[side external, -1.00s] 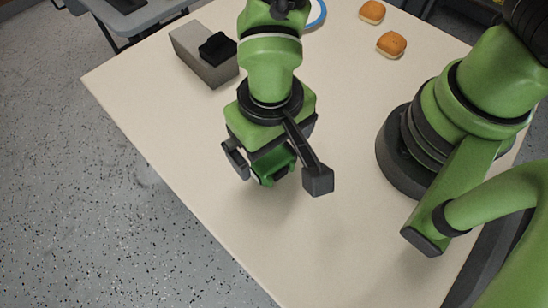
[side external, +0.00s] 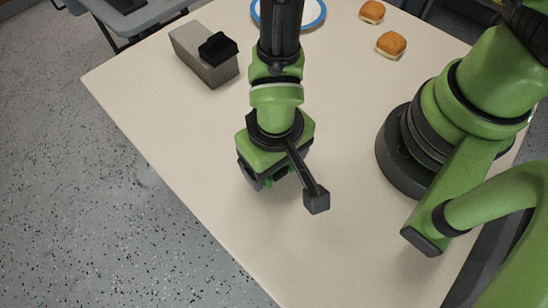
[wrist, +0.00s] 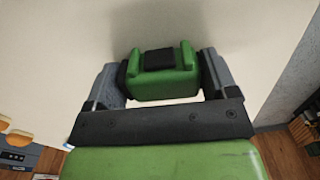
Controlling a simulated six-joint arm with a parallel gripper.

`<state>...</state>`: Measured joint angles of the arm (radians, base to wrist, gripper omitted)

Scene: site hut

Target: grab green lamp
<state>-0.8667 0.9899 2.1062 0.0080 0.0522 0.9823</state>
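The green lamp (wrist: 163,75) has a green body with a dark block in its middle. In the wrist view it stands between the two fingers of my gripper (wrist: 163,83). The grey fingers flank it closely, one on each side, and are spread wide near the ends of their dark bar. I cannot see clearly whether either finger touches the lamp. In the side external view my gripper (side external: 265,178) is low over the table, and most of the lamp (side external: 281,174) is hidden behind it.
A grey box (side external: 200,55) with a black piece on top stands at the back left of the cream table (side external: 345,235). The table's front area is clear.

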